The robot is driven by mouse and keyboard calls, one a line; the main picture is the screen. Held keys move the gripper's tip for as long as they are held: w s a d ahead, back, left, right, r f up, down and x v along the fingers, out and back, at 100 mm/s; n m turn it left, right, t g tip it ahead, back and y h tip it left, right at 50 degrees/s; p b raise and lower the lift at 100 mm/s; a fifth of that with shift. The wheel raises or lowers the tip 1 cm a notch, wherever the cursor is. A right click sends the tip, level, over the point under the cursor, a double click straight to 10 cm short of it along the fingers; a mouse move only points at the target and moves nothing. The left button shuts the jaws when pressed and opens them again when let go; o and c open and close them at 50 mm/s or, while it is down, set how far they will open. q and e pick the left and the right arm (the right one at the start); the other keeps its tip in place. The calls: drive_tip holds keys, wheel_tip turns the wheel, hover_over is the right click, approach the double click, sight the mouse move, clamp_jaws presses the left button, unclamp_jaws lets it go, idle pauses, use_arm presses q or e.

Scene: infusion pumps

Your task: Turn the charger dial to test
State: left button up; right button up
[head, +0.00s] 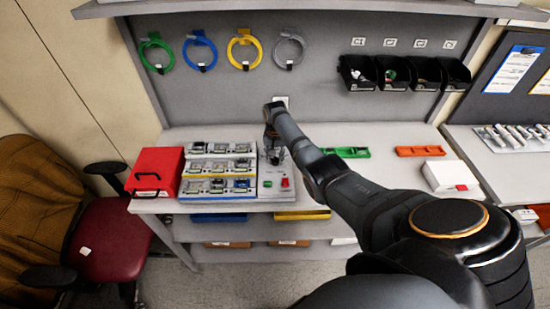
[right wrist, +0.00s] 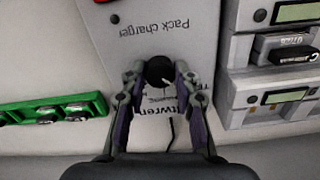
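The pack charger (right wrist: 188,50) is a light grey panel lettered "Pack charger", seen upside down in the right wrist view. Its round black dial (right wrist: 158,70) has a light pointer mark towards the lower right. My right gripper (right wrist: 159,68) has its two fingers on either side of the dial, with narrow gaps that make contact hard to judge; it looks open. Small lettering below the dial is partly hidden. In the head view the charger (head: 266,192) lies on the bench, and my right gripper (head: 272,150) reaches over its far part. My left gripper is not in view.
Racks of packs (head: 217,170) stand directly left of the charger, with a red case (head: 155,170) beyond. A green tray (head: 347,152), an orange tray (head: 420,151) and a white box (head: 448,175) lie to the right. Black bins and coiled cables hang on the back panel.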

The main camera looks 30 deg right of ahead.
sight(275, 160)
drive_tip(key=o, duration=0.4)
drive_tip(key=shift+r, duration=0.1)
wheel_tip(275, 160, up, 12)
idle(0.3)
idle(0.3)
